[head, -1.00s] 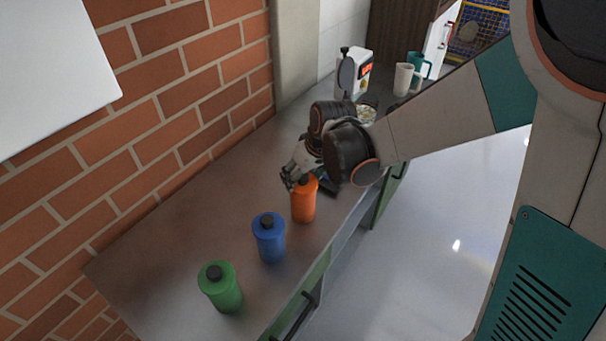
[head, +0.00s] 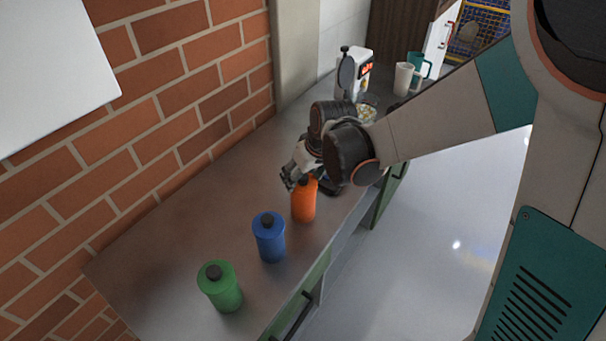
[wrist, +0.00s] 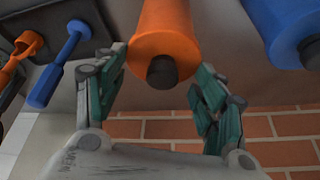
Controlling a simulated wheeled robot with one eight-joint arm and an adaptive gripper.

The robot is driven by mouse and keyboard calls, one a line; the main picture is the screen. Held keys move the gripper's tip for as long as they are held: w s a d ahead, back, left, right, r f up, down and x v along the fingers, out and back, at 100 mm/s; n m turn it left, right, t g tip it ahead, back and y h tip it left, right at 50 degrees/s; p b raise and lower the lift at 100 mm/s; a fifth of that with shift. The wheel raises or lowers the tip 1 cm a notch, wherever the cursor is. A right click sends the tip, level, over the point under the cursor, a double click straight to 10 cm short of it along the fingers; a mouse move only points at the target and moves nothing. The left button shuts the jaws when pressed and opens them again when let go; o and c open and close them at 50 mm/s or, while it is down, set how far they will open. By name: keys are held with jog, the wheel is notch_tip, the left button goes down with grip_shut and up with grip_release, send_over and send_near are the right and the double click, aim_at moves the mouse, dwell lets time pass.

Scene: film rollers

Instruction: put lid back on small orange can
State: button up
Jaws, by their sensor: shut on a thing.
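The orange can (head: 303,205) stands upright on the counter, in front of my gripper in the head view. Its orange lid (wrist: 163,52) with a black knob (wrist: 162,72) is at the can's top in the wrist view. My gripper (wrist: 162,78) has its fingers on both sides of the lid, shut on it; in the head view the gripper (head: 297,179) is at the can's top. The lid looks in line with the can. Whether it is fully seated I cannot tell.
A blue can (head: 268,240) and a green can (head: 221,289), both with black knobs, stand nearer on the counter (head: 175,240). A brick wall (head: 160,90) borders it on the left. Blue (wrist: 58,72) and orange utensils (wrist: 18,58) show beside the gripper. Mugs (head: 404,79) stand far back.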

dwell(0.4)
jog(key=o, duration=1.2)
jog(key=o, duration=0.3)
jog(key=shift+r+p, duration=2.5)
jog(key=shift+r, duration=1.05)
